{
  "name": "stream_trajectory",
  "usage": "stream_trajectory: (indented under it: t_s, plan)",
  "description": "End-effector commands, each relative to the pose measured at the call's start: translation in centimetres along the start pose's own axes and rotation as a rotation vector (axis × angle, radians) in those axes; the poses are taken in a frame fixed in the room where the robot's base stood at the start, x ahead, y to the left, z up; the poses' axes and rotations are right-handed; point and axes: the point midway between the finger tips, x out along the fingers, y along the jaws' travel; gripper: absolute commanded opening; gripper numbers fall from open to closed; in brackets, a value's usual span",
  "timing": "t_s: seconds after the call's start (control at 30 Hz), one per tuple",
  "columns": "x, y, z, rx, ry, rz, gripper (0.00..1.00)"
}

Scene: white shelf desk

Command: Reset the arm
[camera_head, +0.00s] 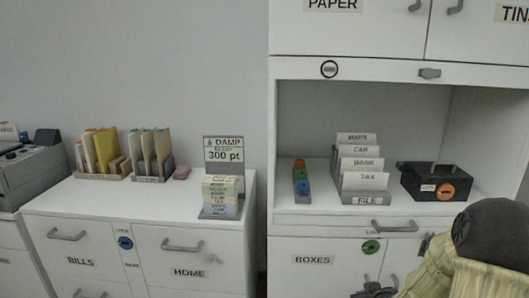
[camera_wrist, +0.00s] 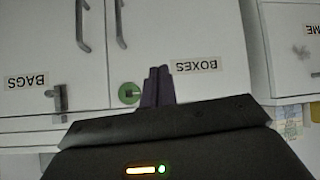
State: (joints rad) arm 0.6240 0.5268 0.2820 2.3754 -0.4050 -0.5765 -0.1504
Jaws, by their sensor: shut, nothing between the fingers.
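My gripper (camera_wrist: 158,86) shows in the wrist view with its two dark fingers together and nothing between them. That view is upside down and shows the fingers in front of the white cupboard doors (camera_wrist: 150,30). The fingertips lie between the green round lock (camera_wrist: 129,93) and the BOXES label (camera_wrist: 197,65). I cannot tell how far they are from the door. In the head view my arm fills the lower right corner, and a dark part of the gripper (camera_head: 374,290) shows at the bottom edge below the green lock (camera_head: 371,247).
The open shelf niche holds a file rack (camera_head: 366,197), a black box (camera_head: 436,183) and a small rack of coloured discs (camera_head: 301,182). A drawer handle (camera_head: 394,226) sticks out below.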

Motion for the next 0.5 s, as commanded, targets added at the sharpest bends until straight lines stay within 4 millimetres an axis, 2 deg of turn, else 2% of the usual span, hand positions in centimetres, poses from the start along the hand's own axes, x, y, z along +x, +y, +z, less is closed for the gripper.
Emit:
stream_trajectory:
  t_s: [0.03,0.2,0.5]
  plan:
    - [-1.0,-1.5,-0.1,-0.014,-0.058,0.000,0.00]
    - [-5.0,-5.3,1.3,0.003,-0.259,0.015,0.00]
    - [-12.1,-10.4,3.8,0.077,-0.496,0.013,0.00]
